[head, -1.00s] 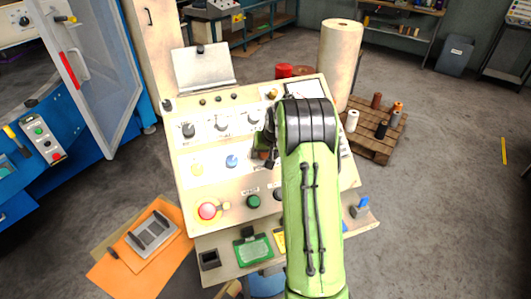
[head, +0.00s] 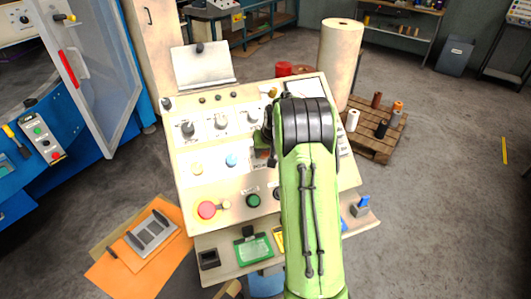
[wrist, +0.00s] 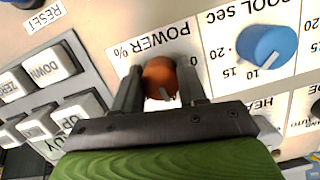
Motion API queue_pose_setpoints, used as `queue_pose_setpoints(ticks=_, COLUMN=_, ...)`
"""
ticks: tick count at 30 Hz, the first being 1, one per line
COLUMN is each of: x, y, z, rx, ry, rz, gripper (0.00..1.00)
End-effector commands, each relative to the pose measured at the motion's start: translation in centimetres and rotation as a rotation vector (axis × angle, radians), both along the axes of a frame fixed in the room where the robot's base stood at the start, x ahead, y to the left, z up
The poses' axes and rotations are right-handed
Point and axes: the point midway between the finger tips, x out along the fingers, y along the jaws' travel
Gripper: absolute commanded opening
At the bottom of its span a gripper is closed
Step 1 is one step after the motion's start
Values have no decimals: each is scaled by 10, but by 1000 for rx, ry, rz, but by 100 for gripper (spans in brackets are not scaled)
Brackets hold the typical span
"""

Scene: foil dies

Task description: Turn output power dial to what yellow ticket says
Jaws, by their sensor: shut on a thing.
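The output power dial (wrist: 160,77) is an orange-brown knob under the label "POWER %" in the wrist view. My gripper (wrist: 158,85) is shut on it, one finger on each side. A pale pointer mark on the knob faces the gripper body; a "0" is printed at the dial's right, and the rest of its scale is hidden. In the head view my arm covers most of the dial and gripper. A yellow piece (head: 278,239), perhaps the ticket, shows at the panel's front ledge, mostly behind my arm; no writing on it is readable.
A blue "COOL sec" dial (wrist: 267,45) sits close to the right of my gripper in the wrist view, and grey push buttons (wrist: 50,65) lie to the left.

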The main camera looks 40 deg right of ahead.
Motion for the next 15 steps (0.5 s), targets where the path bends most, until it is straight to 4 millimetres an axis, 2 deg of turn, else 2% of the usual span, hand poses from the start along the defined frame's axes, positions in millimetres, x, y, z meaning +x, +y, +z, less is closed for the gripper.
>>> queue_pose_setpoints(ticks=15, x=-1, y=0, z=-5, rx=-227, ry=68, rz=340, gripper=11)
